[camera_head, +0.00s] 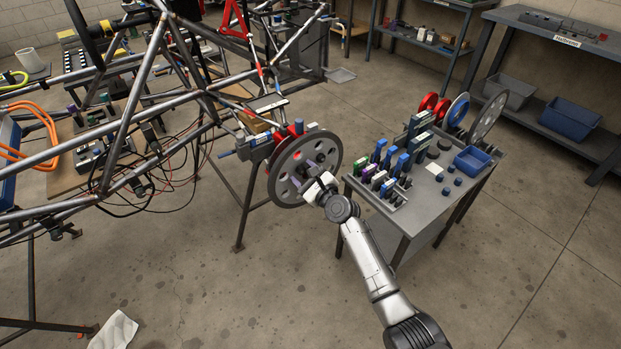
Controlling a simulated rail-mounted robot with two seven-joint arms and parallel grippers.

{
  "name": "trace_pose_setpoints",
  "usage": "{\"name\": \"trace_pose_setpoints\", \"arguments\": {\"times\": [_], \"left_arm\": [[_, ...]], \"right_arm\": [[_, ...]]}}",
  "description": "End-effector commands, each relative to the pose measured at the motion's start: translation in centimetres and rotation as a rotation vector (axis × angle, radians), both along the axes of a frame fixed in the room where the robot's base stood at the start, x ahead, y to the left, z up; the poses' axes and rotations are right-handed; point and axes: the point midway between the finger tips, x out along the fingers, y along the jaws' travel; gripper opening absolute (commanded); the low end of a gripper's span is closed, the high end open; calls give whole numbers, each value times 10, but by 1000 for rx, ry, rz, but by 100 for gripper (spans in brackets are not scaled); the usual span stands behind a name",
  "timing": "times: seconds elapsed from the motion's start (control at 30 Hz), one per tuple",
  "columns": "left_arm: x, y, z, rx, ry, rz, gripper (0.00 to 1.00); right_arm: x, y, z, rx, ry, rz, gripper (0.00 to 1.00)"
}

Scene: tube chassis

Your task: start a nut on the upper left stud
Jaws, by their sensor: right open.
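A grey wheel disc (289,187) with round holes is mounted on the hub at the right end of the tube chassis (205,97). Purple studs (311,165) stick out near its centre; which of them is the upper left one is too small to tell. My right gripper (318,187) is right in front of the disc's right side, with its white body covering part of the disc's face. It is open; its fingertips are small and partly hidden, and I cannot see a nut in it. My left gripper is not in view.
A grey cart (413,215) right of the disc holds coloured tools, dark round parts and a blue bin (472,159). A metal stand (243,218) is under the hub. A shelf bench (552,30) is at the back right. The floor in front is mostly clear, with a white cloth (115,331) at lower left.

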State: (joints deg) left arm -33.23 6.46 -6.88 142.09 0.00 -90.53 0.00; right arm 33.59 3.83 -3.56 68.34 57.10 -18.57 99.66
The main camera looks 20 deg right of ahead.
Motion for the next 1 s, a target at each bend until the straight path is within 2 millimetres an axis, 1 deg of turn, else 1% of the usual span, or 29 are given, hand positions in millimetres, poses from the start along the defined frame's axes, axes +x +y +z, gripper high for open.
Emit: {"name": "trace_pose_setpoints", "arguments": {"times": [0.17, 0.4, 0.6, 0.7, 0.8, 1.0], "left_arm": [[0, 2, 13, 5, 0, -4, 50], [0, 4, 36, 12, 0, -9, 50], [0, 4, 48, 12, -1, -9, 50], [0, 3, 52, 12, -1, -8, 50], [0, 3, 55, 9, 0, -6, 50], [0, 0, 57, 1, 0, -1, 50]], "right_arm": [[-16, -5, 3, 1, 1, -1, 56], [-61, -18, 3, -1, 2, -2, 56], [-97, -29, 2, -2, 2, 0, 56], [-110, -33, 2, -1, 1, -1, 56], [-120, -36, 1, 0, 1, -1, 56], [-130, -39, 1, -1, 0, 0, 56]]}}
